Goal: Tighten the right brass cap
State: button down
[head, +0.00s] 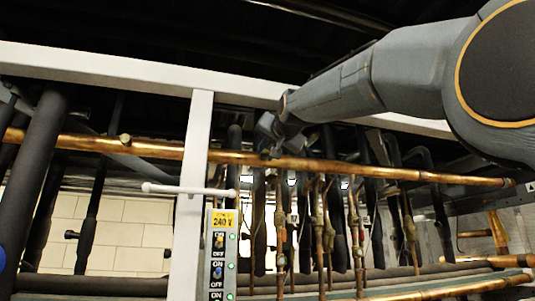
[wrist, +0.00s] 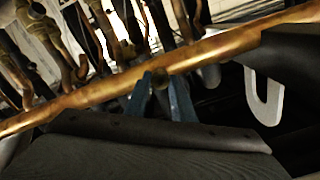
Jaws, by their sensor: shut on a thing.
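The right brass cap (wrist: 160,81) sits on the long copper pipe (wrist: 90,93) and shows as a small dark brass knob in the wrist view. My gripper (wrist: 160,88) has its two blue fingers on either side of the cap, shut on it. In the head view my gripper (head: 270,140) reaches down to the copper pipe (head: 330,166) from above, and the cap is mostly hidden there. A second brass cap (head: 125,139) stands on the same pipe to the left, apart from my gripper. How tight either cap is does not show.
A white upright post (head: 194,150) and a white beam (head: 120,72) frame the rack. A switch panel (head: 219,250) marked 240 V hangs on the post, below a white bar (head: 188,190). Several thin copper lines and dark insulated pipes (head: 40,170) crowd below and behind the copper pipe.

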jog(key=m, duration=0.4)
jog(key=shift+m, duration=0.3)
jog(key=m, duration=0.4)
jog(key=shift+f+m+b, duration=0.1)
jog(key=shift+m+b, duration=0.2)
jog(key=shift+b, duration=0.1)
jog(key=m, duration=0.4)
jog(key=shift+m, duration=1.9)
jog(key=c, duration=1.5)
grip_release()
jog(key=shift+s, duration=0.15)
